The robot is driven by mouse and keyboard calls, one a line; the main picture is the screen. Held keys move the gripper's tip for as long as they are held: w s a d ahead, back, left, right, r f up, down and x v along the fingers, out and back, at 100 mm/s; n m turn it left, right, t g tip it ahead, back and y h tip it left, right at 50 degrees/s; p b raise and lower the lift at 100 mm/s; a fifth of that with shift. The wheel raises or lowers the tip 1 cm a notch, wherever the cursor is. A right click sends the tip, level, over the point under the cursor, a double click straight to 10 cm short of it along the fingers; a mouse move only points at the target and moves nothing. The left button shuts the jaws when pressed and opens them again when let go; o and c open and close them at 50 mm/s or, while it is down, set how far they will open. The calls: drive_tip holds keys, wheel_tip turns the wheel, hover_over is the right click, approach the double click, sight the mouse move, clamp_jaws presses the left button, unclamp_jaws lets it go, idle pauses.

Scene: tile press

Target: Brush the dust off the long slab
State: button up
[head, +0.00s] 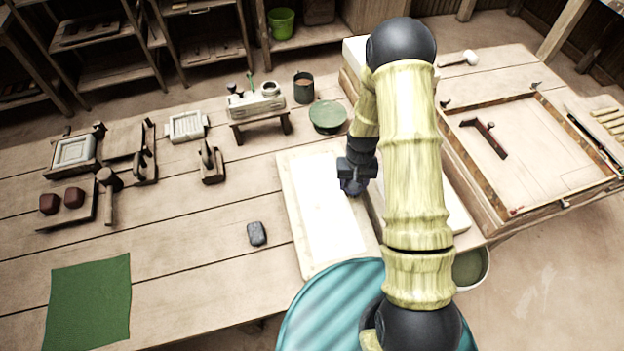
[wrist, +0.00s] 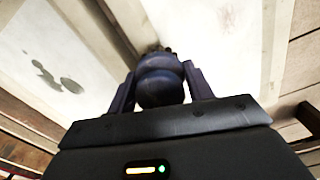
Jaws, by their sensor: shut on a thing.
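The long slab (head: 325,205) is a bright white panel in a pale wooden frame, lying on the table left of my arm. It also shows as a glaring white surface in the wrist view (wrist: 215,45). My gripper (head: 352,187) is over the slab's right side. In the wrist view my gripper (wrist: 160,92) is shut on a dark blue, rounded brush handle (wrist: 160,68). The brush's bristles are hidden, so I cannot tell whether they touch the slab. Glare hides any dust on the white face.
A second pale slab (head: 455,215) is partly behind my arm; a grey surface with dark blotches (wrist: 50,75) shows in the wrist view. A dark block (head: 257,233), green cloth (head: 88,302) and green round dish (head: 327,116) are nearby.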

drive_tip(key=a+r+m, duration=0.3)
drive_tip(key=a+m, duration=0.2)
drive_tip(key=a, duration=0.7)
drive_tip(key=shift+s+a+r+m+b, duration=0.2)
drive_tip(key=shift+s+a+m+b, duration=0.1)
drive_tip(key=shift+s+m+b, duration=0.15)
drive_tip(key=shift+f, duration=0.1)
